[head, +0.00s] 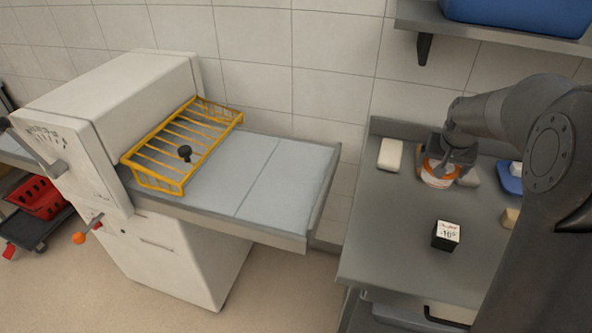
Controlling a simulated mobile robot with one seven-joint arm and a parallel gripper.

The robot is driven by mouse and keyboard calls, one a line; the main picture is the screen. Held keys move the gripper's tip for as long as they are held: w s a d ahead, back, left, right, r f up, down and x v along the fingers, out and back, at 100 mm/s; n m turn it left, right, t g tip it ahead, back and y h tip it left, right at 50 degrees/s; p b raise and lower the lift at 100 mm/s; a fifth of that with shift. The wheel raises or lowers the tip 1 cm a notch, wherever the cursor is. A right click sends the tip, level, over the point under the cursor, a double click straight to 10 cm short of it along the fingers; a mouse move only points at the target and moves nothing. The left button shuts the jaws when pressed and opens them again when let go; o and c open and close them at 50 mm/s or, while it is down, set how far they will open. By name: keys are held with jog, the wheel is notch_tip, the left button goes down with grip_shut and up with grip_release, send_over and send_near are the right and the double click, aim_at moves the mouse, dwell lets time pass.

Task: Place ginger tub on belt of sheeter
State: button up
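The sheeter (110,95) is a white machine at the left. Its grey-blue belt (285,178) extends to the right from under a yellow wire guard (160,183); the outer part of the belt is bare. A small round tub with an orange band and pale front (438,180), probably the ginger tub, is at the back of the grey counter at the right. My gripper (442,166) points down at this tub, its fingers partly hiding it. Whether the fingers grip the tub, and whether it touches the counter, I cannot tell.
The grey counter (395,235) also holds a white block (390,154), a black cube with a white top display (446,235), and a blue item (510,180) partly behind my arm. A wall shelf (490,35) with a blue bin (520,12) hangs above. A gap separates counter and sheeter.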

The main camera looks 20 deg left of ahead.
jog(key=w+a+n+y, duration=0.25)
jog(key=a+n, duration=0.55)
jog(key=a, duration=2.4)
jog(key=shift+g+y, duration=0.25)
jog(key=shift+g, duration=0.05)
jog(key=a+f, duration=0.2)
jog(key=a, duration=0.1)
jog(key=a+f, duration=0.2)
jog(key=a, duration=0.2)
jog(key=a+f, duration=0.2)
jog(key=a, duration=0.2)
jog(key=shift+s+a+f, duration=0.25)
jog(key=shift+f, duration=0.1)
jog(key=shift+a+f, duration=0.1)
jog(key=shift+a, duration=0.1)
jog(key=shift+f, duration=2)
jog(key=shift+f, duration=0.1)
jog(key=o, duration=0.8)
jog(key=shift+f, duration=0.1)
jog(key=shift+o, duration=0.3)
